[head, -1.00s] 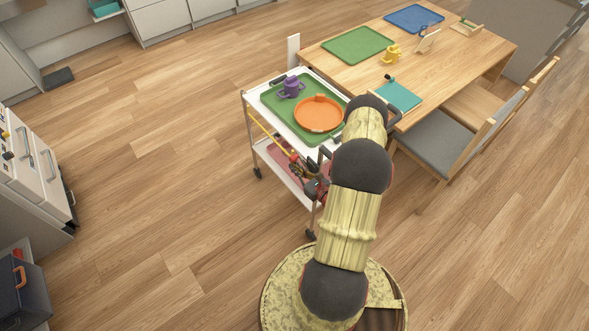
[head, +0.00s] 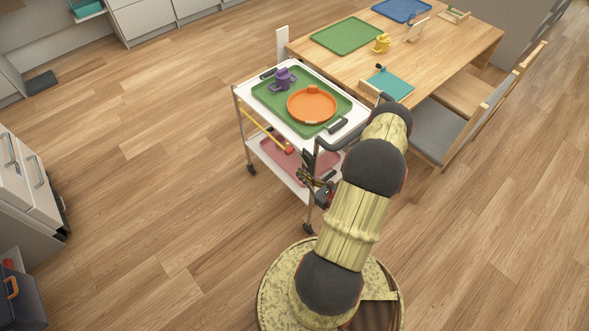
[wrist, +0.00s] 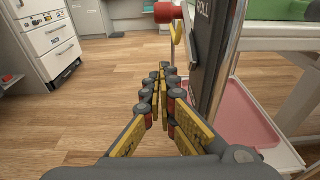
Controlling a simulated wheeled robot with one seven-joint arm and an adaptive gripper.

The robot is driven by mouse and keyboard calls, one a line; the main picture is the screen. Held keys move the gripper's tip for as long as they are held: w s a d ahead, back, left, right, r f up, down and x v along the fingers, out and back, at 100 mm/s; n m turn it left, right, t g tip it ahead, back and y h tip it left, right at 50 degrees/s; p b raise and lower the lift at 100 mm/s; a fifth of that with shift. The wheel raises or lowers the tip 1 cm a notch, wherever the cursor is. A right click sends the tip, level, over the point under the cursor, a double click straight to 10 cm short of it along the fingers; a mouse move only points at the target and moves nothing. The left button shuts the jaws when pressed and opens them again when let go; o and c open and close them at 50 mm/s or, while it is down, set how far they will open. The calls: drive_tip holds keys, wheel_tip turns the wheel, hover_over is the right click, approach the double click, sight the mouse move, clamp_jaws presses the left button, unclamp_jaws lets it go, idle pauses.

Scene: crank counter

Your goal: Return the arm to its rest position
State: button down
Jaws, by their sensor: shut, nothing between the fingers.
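My gripper (head: 303,172) hangs low at the near side of the white cart (head: 301,137), beside its near post, with my arm bent above it. In the wrist view my gripper (wrist: 162,75) is shut, its yellow-padded fingers together and empty.
The cart holds a green tray (head: 263,98) with an orange dish (head: 312,104) and a purple pot (head: 284,79). A pink tray (wrist: 246,120) lies on its lower shelf. A yellow rod (head: 262,127) has a red knob (wrist: 166,12).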

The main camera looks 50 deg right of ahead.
drive_tip(key=shift+v, duration=0.95)
